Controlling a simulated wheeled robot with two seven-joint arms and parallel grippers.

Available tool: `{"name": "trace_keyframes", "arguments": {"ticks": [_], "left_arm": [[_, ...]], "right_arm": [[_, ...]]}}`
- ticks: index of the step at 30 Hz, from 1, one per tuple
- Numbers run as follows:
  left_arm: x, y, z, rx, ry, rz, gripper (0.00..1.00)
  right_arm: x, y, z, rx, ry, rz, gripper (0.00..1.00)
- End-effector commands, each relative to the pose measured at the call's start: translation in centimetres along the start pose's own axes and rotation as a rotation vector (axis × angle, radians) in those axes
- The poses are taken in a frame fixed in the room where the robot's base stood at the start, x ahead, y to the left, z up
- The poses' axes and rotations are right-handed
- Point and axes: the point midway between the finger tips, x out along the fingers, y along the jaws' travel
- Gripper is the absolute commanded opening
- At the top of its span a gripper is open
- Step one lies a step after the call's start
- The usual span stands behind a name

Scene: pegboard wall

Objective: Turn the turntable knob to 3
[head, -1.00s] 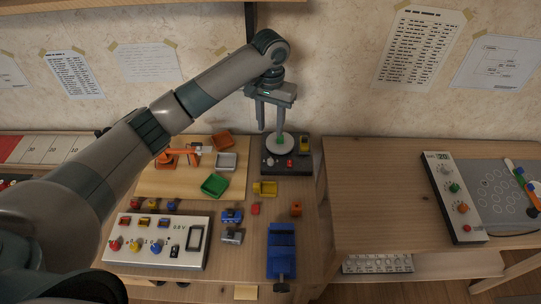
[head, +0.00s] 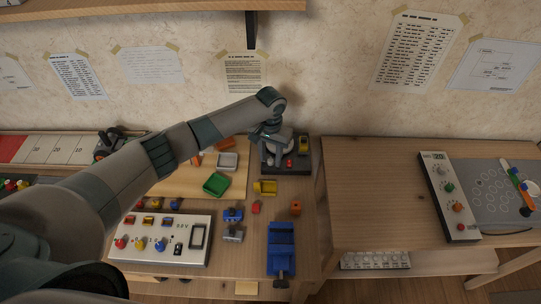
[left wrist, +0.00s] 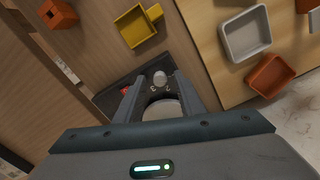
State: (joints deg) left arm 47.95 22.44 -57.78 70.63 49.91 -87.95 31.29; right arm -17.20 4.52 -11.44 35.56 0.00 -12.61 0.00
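The turntable (head: 301,171) is a dark box with a pale disc and a red button on top, at the back of the wooden table. In the left wrist view its round light-grey knob (left wrist: 160,78) shows with small markings around it. The pale disc (left wrist: 163,110) shows between the fingers. My left gripper (left wrist: 159,80) is open, pointing down over the turntable, with a fingertip on each side of the knob. I cannot tell whether they touch it. In the head view the gripper (head: 275,152) hides most of the disc and the knob. My right gripper is not in view.
A yellow bin (head: 265,188), green bin (head: 216,184) and white bin (head: 228,161) lie in front and left. A blue vise (head: 281,247) and a white control panel (head: 160,238) are nearer. A shelf (head: 150,14) hangs above.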

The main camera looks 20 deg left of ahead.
Motion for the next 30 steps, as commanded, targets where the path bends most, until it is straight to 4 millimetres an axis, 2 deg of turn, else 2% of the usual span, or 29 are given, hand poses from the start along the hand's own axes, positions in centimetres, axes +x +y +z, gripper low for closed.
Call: {"name": "trace_keyframes", "arguments": {"ticks": [9, 10, 14, 15, 30], "left_arm": [[0.22, 0.01, -0.01, 0.001, 0.001, 0.000, 0.36], [0.21, 0.01, -0.01, 0.001, 0.001, 0.000, 0.33], [0.20, 0.00, -0.01, 0.001, 0.001, 0.000, 0.02], [0.19, 0.00, -0.01, 0.001, 0.001, 0.000, 0.00], [0.05, -0.01, -0.03, 0.074, 0.001, 0.000, 0.00]], "right_arm": [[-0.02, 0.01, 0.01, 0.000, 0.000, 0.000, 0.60], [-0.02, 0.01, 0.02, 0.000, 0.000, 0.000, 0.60], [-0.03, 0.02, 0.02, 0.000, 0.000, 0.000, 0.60], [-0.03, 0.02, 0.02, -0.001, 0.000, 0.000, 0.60], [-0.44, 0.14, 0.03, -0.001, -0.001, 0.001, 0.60]]}}
